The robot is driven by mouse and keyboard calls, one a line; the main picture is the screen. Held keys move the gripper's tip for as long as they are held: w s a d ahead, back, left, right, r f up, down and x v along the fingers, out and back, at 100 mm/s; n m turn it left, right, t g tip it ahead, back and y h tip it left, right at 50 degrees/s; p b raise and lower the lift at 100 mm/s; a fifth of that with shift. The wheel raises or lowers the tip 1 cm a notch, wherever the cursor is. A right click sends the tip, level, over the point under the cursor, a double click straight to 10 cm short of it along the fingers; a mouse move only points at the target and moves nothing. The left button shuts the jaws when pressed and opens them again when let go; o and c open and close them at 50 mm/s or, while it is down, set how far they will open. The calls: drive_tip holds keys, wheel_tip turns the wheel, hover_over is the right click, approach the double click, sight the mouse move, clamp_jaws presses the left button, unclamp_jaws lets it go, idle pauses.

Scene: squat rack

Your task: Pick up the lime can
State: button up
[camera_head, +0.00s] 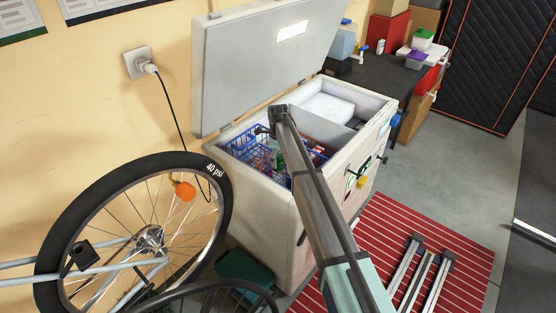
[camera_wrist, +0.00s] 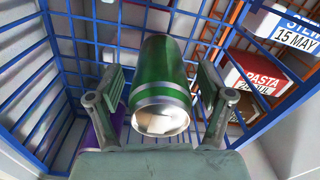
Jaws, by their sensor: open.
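A green can (camera_wrist: 163,72) with a silver end fills the middle of the wrist view, tilted, its pale end toward me. It is inside a blue wire basket (camera_wrist: 52,100). My gripper (camera_wrist: 161,88) is open, with one finger on each side of the can. A gap shows between each finger and the can. In the head view my arm reaches over the open chest freezer (camera_head: 262,205) and down toward the blue basket (camera_head: 243,144). My arm hides part of the basket there.
Labelled boxes, one a red and white PASTA box (camera_wrist: 258,75), stand at the right, by orange wire. A purple item (camera_wrist: 103,125) lies low left. The freezer's raised lid (camera_head: 255,70) stands behind. A white block (camera_head: 327,108) is in the other compartment. A bicycle wheel (camera_head: 150,238) stands left.

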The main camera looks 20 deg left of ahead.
drive_tip(key=shift+f, duration=0.4)
drive_tip(key=c, duration=1.4)
drive_tip(key=shift+r, duration=0.1)
